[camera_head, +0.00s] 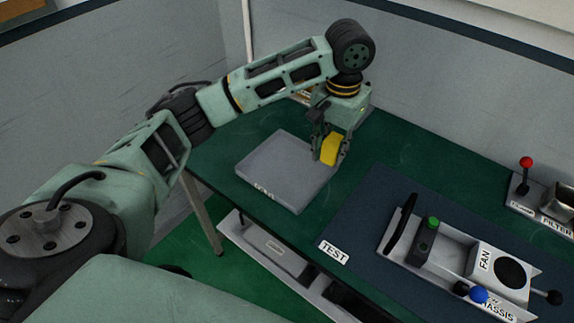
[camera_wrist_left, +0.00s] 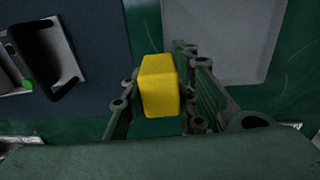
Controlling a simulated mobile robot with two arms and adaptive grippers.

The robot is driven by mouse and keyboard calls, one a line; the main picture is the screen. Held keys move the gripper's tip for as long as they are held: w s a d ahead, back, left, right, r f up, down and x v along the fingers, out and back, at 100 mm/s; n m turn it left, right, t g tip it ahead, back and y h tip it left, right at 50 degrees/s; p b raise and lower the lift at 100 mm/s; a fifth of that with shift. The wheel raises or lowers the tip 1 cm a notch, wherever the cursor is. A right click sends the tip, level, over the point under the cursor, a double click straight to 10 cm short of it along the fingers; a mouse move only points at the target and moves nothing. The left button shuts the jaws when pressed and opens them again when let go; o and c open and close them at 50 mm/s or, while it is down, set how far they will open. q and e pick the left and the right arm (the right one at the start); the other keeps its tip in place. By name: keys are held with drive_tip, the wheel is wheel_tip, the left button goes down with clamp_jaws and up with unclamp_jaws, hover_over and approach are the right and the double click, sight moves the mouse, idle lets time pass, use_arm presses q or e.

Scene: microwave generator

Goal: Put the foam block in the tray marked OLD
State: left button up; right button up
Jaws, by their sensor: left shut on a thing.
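A yellow foam block (camera_head: 330,150) is between the fingers of my left gripper (camera_head: 328,157), which is shut on it. In the left wrist view the block (camera_wrist_left: 159,86) is upright between the two fingers (camera_wrist_left: 157,90). A flat grey tray (camera_head: 272,165) lies on the green table; its front label is too small to read surely. In the head view the gripper and block overlap the tray's right edge. In the left wrist view the tray (camera_wrist_left: 220,35) is right of the block. The gap below the block is hard to judge. My right gripper is not in view.
A dark blue mat (camera_head: 375,200) marked TEST lies right of the tray, bearing a chassis (camera_head: 440,255) with a fan and coloured knobs. A filter fixture (camera_head: 530,195) with a red knob stands at the far right. Green table is bare behind the mat.

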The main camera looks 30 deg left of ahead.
use_arm(q)
drive_tip(key=w, duration=0.3)
drive_tip(key=w+a, duration=0.1)
drive_tip(key=w, duration=0.1)
drive_tip(key=shift+f+p, duration=0.2)
drive_tip(key=shift+p, duration=0.1)
drive_tip(key=shift+w+a+f, duration=0.15)
drive_tip(key=shift+w+a, duration=0.05)
drive_tip(key=p, duration=0.4)
hover_over(288, 170)
wheel_tip(288, 170, down, 7)
drive_tip(key=shift+s+r, duration=0.1)
wheel_tip(288, 170, down, 4)
drive_tip(key=shift+r+p, duration=0.15)
drive_tip(key=shift+p, duration=0.55)
drive_tip(key=shift+f+m, duration=0.3)
drive_tip(key=shift+f, duration=0.05)
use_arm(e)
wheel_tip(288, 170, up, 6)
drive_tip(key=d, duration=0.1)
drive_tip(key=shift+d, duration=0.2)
use_arm(q)
drive_tip(key=shift+f, duration=0.15)
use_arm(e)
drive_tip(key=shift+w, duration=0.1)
use_arm(q)
drive_tip(key=o, duration=0.7)
drive_tip(key=shift+o, duration=0.2)
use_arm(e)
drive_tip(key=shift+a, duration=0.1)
